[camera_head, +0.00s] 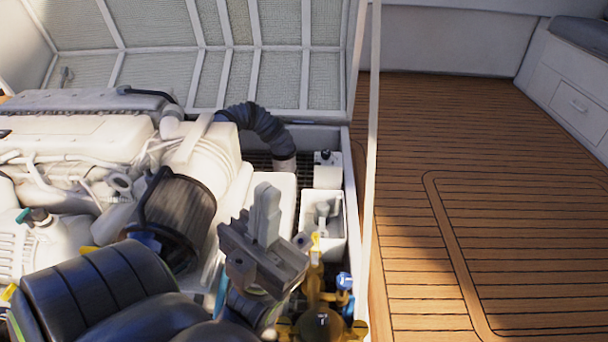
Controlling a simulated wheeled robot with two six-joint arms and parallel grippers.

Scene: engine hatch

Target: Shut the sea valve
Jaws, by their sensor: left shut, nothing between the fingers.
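My left gripper (265,196) is in the lower middle of the head view, with its grey fingers closed together, pointing up and empty. It is over the right side of the engine bay. Just right of it and lower is a brass valve fitting (318,290) with a yellow lever (315,247) that looks upright. A blue-topped part (344,282) sits to the right of the brass body. The gripper appears apart from the lever, but the depth between them is hard to judge. My arm and gripper hide part of the area left of the fitting. My right gripper is not in view.
The white engine (80,140) with a dark ribbed cylinder (180,210) fills the left. A black corrugated hose (262,128) and a white open box (322,215) are behind the valve. The raised hatch lid (230,70) stands at the back. Teak deck (480,210) is clear at right.

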